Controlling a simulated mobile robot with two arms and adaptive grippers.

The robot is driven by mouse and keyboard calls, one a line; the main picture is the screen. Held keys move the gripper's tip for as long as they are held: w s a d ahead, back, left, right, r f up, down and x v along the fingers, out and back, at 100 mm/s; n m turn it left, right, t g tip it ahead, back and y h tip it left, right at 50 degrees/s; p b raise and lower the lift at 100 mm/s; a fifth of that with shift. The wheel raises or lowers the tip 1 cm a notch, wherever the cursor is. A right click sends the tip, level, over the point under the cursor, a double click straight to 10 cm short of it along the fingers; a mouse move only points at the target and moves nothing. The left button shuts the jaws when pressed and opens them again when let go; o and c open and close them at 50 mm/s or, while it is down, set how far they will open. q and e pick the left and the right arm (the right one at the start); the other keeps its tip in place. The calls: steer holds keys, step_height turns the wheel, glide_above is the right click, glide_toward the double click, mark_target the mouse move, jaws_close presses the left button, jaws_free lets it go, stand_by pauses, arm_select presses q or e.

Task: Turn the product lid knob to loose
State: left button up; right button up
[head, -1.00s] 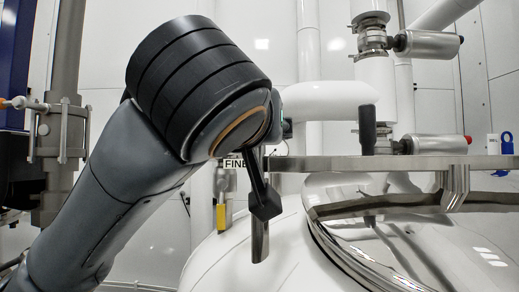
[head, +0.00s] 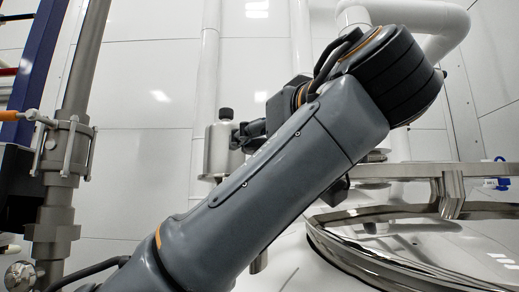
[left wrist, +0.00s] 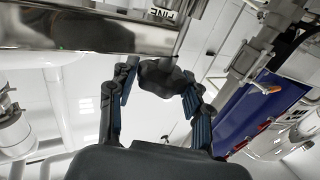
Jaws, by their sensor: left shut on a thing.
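The dark, faceted product lid knob (left wrist: 164,77) sits between the fingers of my left gripper (left wrist: 159,82) in the left wrist view. The gripper is shut on it, one finger on each side. The knob is close to the end of a shiny steel bar (left wrist: 85,38). In the head view my left arm crosses the middle and hides most of the gripper and the bar's left end. A dark block (head: 337,189) shows below the arm; I cannot tell whether it is knob or finger. How far the knob is turned cannot be seen. My right gripper is not in view.
The polished tank lid (head: 415,242) lies at the lower right of the head view, under a steel bar (head: 410,170). A steel pipe with a clamp (head: 68,147) stands at the left. A grey canister (head: 219,150) is behind my arm.

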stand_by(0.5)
arm_select(q)
steer(key=o, duration=1.2)
steer(key=shift+w, duration=0.15)
steer(key=shift+c, duration=0.2)
